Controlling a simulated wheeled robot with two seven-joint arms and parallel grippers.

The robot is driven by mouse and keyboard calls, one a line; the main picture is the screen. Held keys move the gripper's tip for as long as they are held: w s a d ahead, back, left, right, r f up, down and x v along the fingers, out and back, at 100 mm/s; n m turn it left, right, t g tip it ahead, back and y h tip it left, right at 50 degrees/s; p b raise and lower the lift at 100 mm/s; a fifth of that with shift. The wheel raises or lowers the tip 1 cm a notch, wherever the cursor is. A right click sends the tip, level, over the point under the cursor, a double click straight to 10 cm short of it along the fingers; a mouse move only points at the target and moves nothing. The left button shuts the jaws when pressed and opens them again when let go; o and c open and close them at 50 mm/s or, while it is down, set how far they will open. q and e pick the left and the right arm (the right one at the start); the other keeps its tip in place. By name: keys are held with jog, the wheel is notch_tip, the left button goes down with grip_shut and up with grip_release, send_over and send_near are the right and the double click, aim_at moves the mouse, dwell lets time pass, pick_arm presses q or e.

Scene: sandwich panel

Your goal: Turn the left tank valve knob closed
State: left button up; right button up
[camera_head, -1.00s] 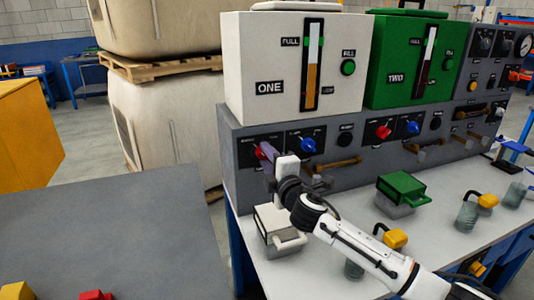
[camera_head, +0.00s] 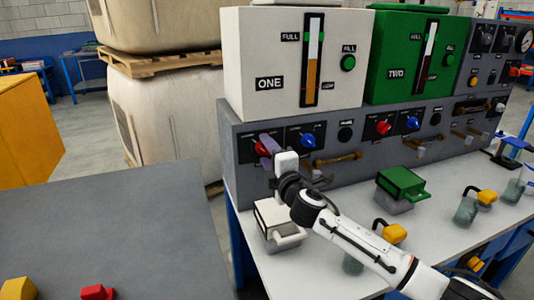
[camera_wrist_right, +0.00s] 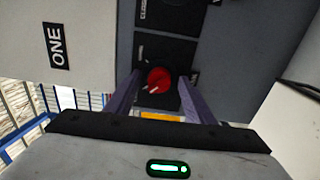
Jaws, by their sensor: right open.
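The red knob (camera_head: 261,148) of the left tank is on the grey panel below the white tank marked ONE (camera_head: 270,85). My right gripper (camera_head: 268,144) is at this knob, its purple fingers pointing at the panel and partly covering the knob in the head view. In the right wrist view the red knob (camera_wrist_right: 159,77) shows between the two spread fingers, with a pale pointer mark toward its lower left. A small gap shows at each side, so the gripper is open around the knob. I cannot tell how deep the fingertips reach. My left gripper is not in view.
A blue knob (camera_head: 307,141) sits just right of the red one. A bronze handle (camera_head: 338,160) sticks out of the panel. A white-lidded container (camera_head: 262,217) stands on the table below my arm. The green tank TWO (camera_head: 408,65) is further right.

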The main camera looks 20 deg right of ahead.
jog(key=s, duration=1)
jog(key=shift+s+d, duration=0.2)
